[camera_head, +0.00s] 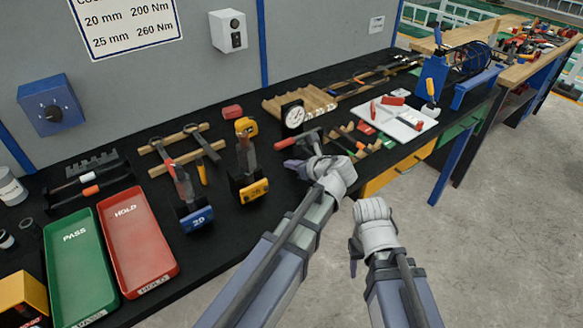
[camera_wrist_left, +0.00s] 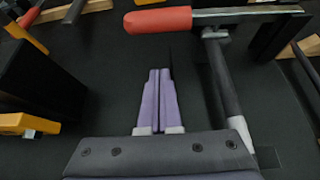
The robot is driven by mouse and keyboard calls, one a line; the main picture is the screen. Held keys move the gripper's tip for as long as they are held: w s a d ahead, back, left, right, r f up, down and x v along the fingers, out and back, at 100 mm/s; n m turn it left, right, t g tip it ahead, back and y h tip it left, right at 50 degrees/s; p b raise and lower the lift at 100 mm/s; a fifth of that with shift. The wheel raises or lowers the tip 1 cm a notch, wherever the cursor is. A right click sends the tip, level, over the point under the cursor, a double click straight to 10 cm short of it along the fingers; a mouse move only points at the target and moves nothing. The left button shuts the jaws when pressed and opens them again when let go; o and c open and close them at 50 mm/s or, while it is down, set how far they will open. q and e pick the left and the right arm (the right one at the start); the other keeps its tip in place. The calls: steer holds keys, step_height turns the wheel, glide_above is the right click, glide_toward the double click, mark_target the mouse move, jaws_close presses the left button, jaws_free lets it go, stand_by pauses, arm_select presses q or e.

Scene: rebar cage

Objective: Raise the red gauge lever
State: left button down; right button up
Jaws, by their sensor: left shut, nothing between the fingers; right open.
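The red gauge lever (camera_head: 285,143) sticks out to the left beside the round dial gauge (camera_head: 293,115). In the left wrist view its red grip (camera_wrist_left: 157,19) lies level across the top, joined to a metal bar above a dark post (camera_wrist_left: 222,80). My left gripper (camera_head: 293,166) is shut and empty, just in front of the lever. In the left wrist view its purple fingertips (camera_wrist_left: 160,72) are together, below the grip in the picture and apart from it, left of the post. My right gripper (camera_head: 354,256) hangs off the table's front edge, open and empty.
Torque tools with a blue block (camera_head: 195,219) and a yellow block (camera_head: 252,191) stand left of my left gripper. Green (camera_head: 73,262) and red (camera_head: 111,207) trays lie further left. A white board (camera_head: 408,122) with red parts lies to the right.

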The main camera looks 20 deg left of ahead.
mark_target(300, 139)
arm_select(q)
steer(key=shift+b+x, duration=0.35)
steer(key=shift+x, duration=0.45)
step_height(300, 139, up, 4)
steer(key=p, duration=0.4)
steer(key=shift+w+a, duration=0.1)
steer(key=shift+w, duration=0.05)
steer(key=shift+w+a, duration=0.1)
steer(key=shift+a, duration=0.1)
steer(key=shift+d, duration=0.1)
